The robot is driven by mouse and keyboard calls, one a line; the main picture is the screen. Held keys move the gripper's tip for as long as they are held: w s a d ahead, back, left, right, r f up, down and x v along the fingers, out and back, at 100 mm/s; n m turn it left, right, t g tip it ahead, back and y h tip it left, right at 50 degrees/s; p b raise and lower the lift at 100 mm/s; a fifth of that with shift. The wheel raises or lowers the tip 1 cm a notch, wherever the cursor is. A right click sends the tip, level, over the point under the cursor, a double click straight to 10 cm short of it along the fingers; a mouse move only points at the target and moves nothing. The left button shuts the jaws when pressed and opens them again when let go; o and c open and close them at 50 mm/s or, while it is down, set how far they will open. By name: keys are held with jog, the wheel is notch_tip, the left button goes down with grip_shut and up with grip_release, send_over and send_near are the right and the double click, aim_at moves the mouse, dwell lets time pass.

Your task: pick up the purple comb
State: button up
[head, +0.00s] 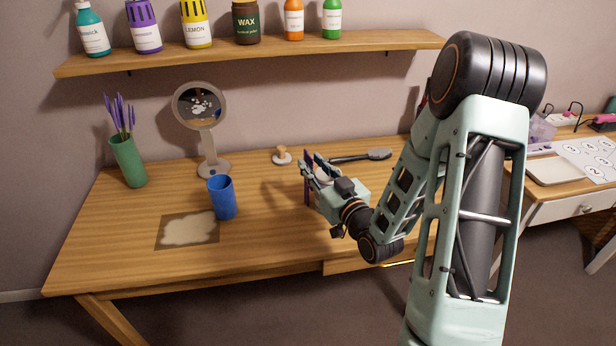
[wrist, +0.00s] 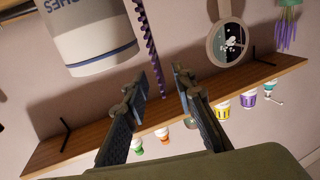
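The purple comb (head: 307,189) stands upright, edge-on, over the desk beside my gripper in the head view. In the wrist view the purple comb (wrist: 152,50) runs down from the top edge, its teeth showing, with its end in line with the gap between my fingertips. My gripper (head: 312,167) is open, also in the wrist view (wrist: 161,82), with a gap on both sides of the comb. I cannot tell how deep the comb sits between the fingers. My gripper hides part of it in the head view.
A white lettered jar (wrist: 90,35) is close beside the comb, mostly hidden in the head view. A dark hairbrush (head: 375,155), a small wooden-knobbed item (head: 282,156), a blue cup (head: 222,198) and a round mirror (head: 213,168) stand on the desk (head: 270,235). A bottle shelf (head: 250,52) hangs above.

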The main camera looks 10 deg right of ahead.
aim_at(307, 158)
jog(key=shift+x, duration=1.3)
grip_shut()
jog(key=shift+a+r, duration=0.1)
jog(key=shift+r, duration=0.05)
